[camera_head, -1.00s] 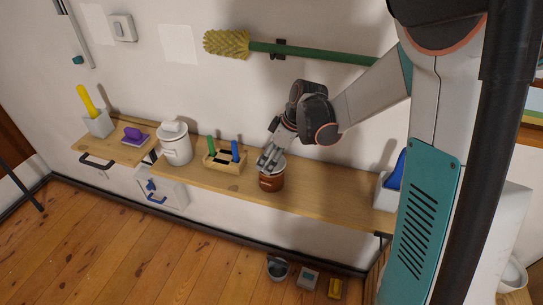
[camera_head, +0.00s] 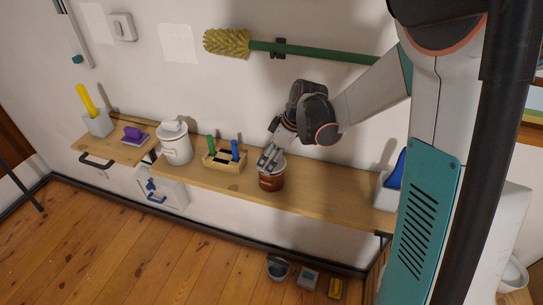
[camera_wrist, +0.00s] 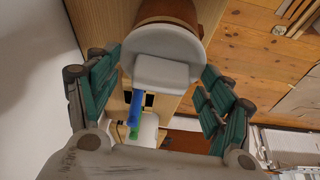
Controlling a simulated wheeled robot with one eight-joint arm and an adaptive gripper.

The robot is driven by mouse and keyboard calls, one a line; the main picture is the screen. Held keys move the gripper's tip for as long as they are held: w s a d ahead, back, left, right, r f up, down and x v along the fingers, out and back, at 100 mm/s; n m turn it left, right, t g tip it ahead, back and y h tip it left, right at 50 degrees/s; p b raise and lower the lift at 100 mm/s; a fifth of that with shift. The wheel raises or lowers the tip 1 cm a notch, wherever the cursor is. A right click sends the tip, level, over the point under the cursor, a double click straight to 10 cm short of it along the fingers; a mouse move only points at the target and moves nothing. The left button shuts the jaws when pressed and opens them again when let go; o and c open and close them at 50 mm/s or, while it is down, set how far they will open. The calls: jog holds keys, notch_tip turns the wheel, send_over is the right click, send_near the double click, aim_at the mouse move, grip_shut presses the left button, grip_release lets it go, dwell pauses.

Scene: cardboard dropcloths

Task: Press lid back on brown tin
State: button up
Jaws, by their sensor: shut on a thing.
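The brown tin (camera_head: 271,183) stands upright on the wooden shelf and also shows at the top of the wrist view (camera_wrist: 168,12). A pale grey lid (camera_wrist: 164,72) is at the tin's mouth; in the head view its edge is mostly hidden by my gripper (camera_head: 268,158). My gripper points down over the tin. Whether the lid sits flush on the rim cannot be told.
On the shelf (camera_head: 325,185), left of the tin, are a wooden holder (camera_head: 222,163) with green and blue handles, a white lidded canister (camera_head: 176,148) and a purple brush (camera_head: 134,135). A white holder (camera_head: 387,193) stands right. A green-handled brush (camera_head: 300,49) hangs above.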

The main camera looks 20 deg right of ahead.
dwell(0.3)
jog(key=o, duration=0.9)
jog(key=shift+o, duration=0.3)
jog(key=shift+r, duration=0.1)
jog(key=shift+r+p, duration=2.55)
jog(key=shift+r, duration=0.85)
grip_shut()
